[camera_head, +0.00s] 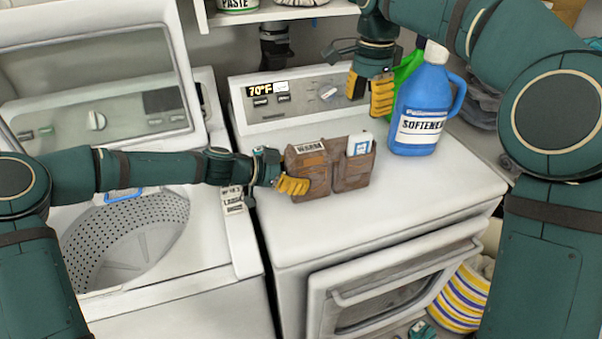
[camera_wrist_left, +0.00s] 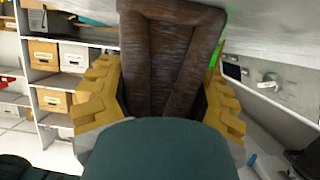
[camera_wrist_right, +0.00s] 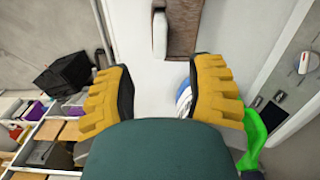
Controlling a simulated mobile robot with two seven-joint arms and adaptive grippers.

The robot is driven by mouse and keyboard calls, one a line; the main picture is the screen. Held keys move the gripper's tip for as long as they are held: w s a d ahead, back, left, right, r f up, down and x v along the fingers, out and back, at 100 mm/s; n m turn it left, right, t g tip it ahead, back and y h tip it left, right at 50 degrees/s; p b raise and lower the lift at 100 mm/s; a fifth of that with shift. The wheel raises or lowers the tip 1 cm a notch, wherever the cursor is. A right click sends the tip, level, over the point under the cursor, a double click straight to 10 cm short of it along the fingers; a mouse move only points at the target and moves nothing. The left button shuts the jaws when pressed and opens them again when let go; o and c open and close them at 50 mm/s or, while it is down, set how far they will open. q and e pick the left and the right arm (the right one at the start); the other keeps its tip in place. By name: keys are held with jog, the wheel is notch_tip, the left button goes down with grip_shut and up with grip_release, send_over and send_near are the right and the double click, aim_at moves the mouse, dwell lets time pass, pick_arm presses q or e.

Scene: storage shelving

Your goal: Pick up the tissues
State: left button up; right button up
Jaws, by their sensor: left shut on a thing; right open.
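A brown two-pocket holder (camera_head: 351,180) stands on top of the white dryer. A small white and blue packet (camera_head: 359,145), possibly the tissues, sticks up from its right pocket. The holder's left pocket has a label on top. My left gripper (camera_head: 292,186) is shut on the holder's left end; the holder (camera_wrist_left: 168,60) fills the space between the fingers in the left wrist view. My right gripper (camera_head: 371,94) is open and empty above the back of the dryer, pointing down. The holder (camera_wrist_right: 182,28) and packet (camera_wrist_right: 159,36) lie ahead of it in the right wrist view.
A blue softener bottle (camera_head: 424,104) stands right of the holder, with a green bottle (camera_head: 408,72) behind it. The open washer (camera_head: 140,235) is at left. The dryer top (camera_head: 400,205) is clear in front. A shelf (camera_head: 285,12) hangs above.

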aim_at(359, 135)
jog(key=f+h, duration=0.1)
jog(key=f+m+h, duration=0.1)
jog(key=h, duration=0.1)
jog(key=f+m+t+h, duration=0.1)
jog(key=f, duration=0.1)
jog(key=shift+s+a+f, duration=0.1)
jog(key=shift+s+a, duration=0.2)
jog(key=shift+a, duration=0.1)
jog(key=shift+a+x, duration=0.2)
jog(key=shift+x, duration=0.65)
jog(key=shift+a+x, duration=0.15)
jog(key=shift+x, duration=0.7)
jog(key=shift+a+x, duration=0.2)
jog(key=shift+x, duration=0.7)
jog(key=shift+w+f, duration=0.1)
jog(key=shift+f, duration=0.05)
jog(key=shift+c, duration=0.4)
grip_shut()
